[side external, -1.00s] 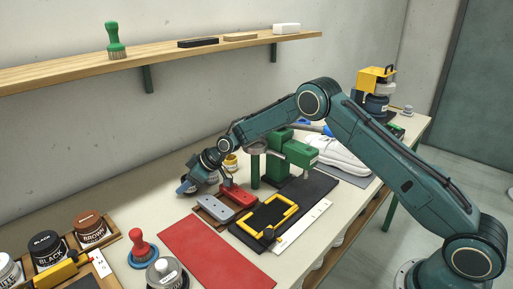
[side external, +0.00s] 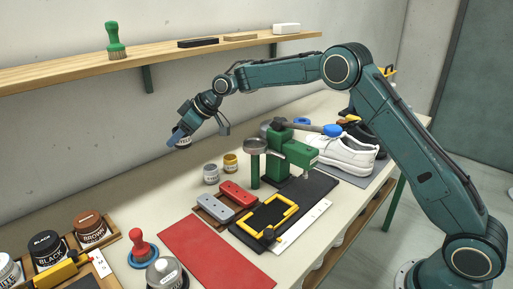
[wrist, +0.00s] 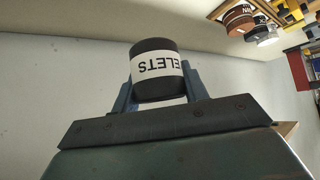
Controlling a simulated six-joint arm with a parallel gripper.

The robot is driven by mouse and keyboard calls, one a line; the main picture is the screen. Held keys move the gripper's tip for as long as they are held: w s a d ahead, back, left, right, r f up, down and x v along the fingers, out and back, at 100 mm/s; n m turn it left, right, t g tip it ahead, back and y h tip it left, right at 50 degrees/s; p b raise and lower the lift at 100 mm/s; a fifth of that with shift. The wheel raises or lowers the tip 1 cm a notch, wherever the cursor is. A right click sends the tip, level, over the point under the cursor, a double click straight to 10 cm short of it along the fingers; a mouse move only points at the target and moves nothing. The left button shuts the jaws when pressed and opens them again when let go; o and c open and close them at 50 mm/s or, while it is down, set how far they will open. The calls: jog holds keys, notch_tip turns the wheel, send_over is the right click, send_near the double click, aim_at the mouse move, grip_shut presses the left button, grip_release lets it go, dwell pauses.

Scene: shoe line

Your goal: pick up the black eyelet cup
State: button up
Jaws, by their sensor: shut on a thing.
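The black eyelet cup (wrist: 155,90) has a dark body and a white label, read upside down as "ELETS" in the wrist view. It sits between the two blue fingers of my gripper (wrist: 160,84), which is shut on it. In the side external view the cup (side external: 184,144) is small and partly hidden by my gripper (side external: 178,138). It is held in the air well above the bench, near the wall. A grey cup (side external: 211,174) and a yellow cup (side external: 230,163) stand on the bench below, to the right.
A green press (side external: 285,152) stands right of the cups. Red and grey blocks (side external: 238,194) lie in front of it. A white shoe (side external: 338,153) is behind. The wooden shelf (side external: 165,60) runs along the wall above. Labelled jars (side external: 47,250) are at front left.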

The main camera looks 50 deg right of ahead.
aim_at(177, 128)
jog(key=shift+r, duration=1.6)
